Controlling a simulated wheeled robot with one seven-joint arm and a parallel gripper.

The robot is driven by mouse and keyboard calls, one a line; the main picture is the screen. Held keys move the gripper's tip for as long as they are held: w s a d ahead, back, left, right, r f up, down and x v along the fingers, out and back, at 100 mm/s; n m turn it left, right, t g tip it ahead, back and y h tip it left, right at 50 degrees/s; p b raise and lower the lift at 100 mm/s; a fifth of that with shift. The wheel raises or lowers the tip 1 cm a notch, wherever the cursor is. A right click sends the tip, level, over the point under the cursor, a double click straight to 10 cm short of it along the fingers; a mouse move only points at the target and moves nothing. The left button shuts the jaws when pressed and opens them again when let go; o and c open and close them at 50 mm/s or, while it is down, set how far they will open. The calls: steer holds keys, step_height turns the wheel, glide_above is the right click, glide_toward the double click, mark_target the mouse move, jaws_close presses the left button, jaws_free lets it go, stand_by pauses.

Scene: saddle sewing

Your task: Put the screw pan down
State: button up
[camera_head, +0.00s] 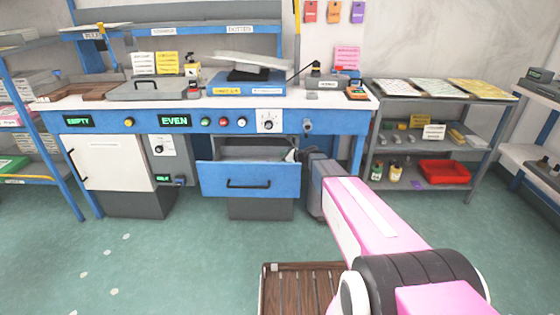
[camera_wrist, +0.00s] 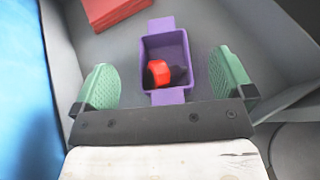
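A small purple pan (camera_wrist: 187,62), which looks like the screw pan, sits on the grey floor of the open drawer (camera_head: 248,180). It has a tab at its far and near ends. A red and black piece (camera_wrist: 160,72) lies inside it. My gripper (camera_wrist: 164,66) is open, with one green finger on each side of the pan and a gap between each finger and the pan wall. In the head view my gripper is mostly hidden behind my arm at the drawer's right side, and the pan cannot be seen there.
A red block (camera_wrist: 112,10) lies in the drawer beyond the pan. Drawer walls stand close on both sides. The white worktop (camera_head: 300,101) above carries a blue scale (camera_head: 245,83) and trays. A shelf (camera_head: 425,150) with a red tray stands at right.

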steer(key=shift+f, duration=0.1)
steer(key=r+v, duration=0.1)
steer(key=v, duration=1.1)
steer(key=shift+r, duration=0.15)
stand_by(1.0)
